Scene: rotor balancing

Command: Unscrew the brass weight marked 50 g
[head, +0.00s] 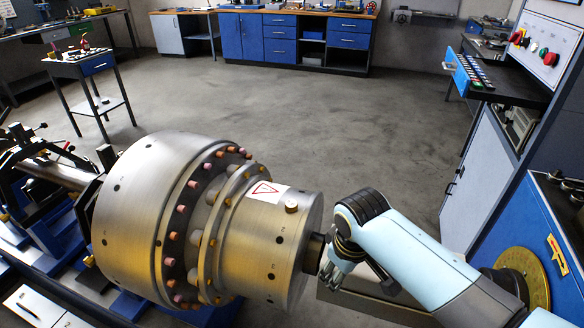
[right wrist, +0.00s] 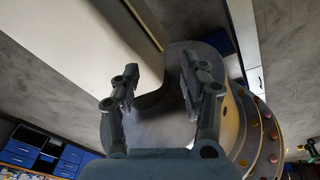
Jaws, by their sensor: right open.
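A large steel rotor (head: 140,220) lies across the machine at the lower left of the head view. A small brass weight (head: 291,206) sticks up from its right-hand drum, beside a white label with a red triangle. I cannot read any mark on it. My right gripper (head: 330,280) is open and empty beside the rotor's right end, near the dark shaft stub (head: 315,253), lower than the brass weight and apart from it. In the right wrist view the open fingers (right wrist: 160,88) stand in front of grey rotor metal, with no weight between them. My left gripper is not in view.
Several copper-coloured bolts (head: 181,209) ring the rotor's dark flange. A blue cabinet and a control panel (head: 545,45) with buttons stand at the right. A small side table (head: 75,62) and blue workbenches (head: 295,40) are further back. The floor between is clear.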

